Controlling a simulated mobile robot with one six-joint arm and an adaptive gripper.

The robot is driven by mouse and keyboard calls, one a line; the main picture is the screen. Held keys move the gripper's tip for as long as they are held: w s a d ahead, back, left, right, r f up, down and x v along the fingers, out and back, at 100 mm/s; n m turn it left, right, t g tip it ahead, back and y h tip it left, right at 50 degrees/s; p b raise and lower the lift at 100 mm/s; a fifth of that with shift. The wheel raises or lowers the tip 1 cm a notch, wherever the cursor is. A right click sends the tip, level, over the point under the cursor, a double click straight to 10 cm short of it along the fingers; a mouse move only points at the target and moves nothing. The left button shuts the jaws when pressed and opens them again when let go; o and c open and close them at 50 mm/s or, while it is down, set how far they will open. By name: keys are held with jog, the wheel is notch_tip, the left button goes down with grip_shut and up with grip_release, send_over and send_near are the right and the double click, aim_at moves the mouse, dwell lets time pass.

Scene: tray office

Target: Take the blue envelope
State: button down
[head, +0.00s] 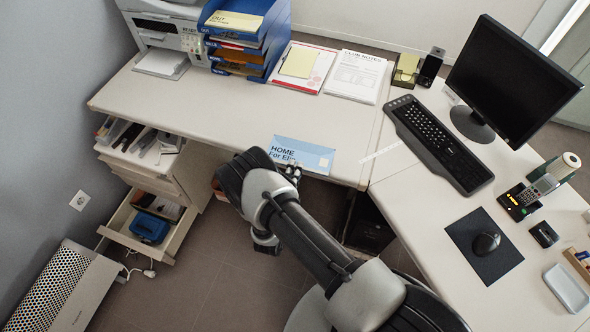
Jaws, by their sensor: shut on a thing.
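The blue envelope (315,156) shows at the front edge of the desk, with "HOME" and "For Eli…" printed on its left part and a paler patch on its right. My gripper (292,170) is at the envelope's lower left edge, shut on it. My wrist covers part of the lower left of the envelope, and the fingertips are mostly hidden. I cannot tell whether the envelope touches the desk or is held just above it.
The desk (210,120) is clear behind the envelope. A blue letter tray (262,62), a printer (165,30) and papers (355,77) stand at the back. A keyboard (437,143) and monitor (515,80) are right. Open drawers (150,220) stick out at left.

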jog(key=s+a+r+p, duration=0.2)
jog(key=s, duration=0.4)
jog(key=s+a+r+p, duration=0.2)
jog(key=s+r, duration=0.1)
jog(key=s, duration=0.4)
jog(key=shift+s, duration=0.2)
jog(key=shift+a, duration=0.1)
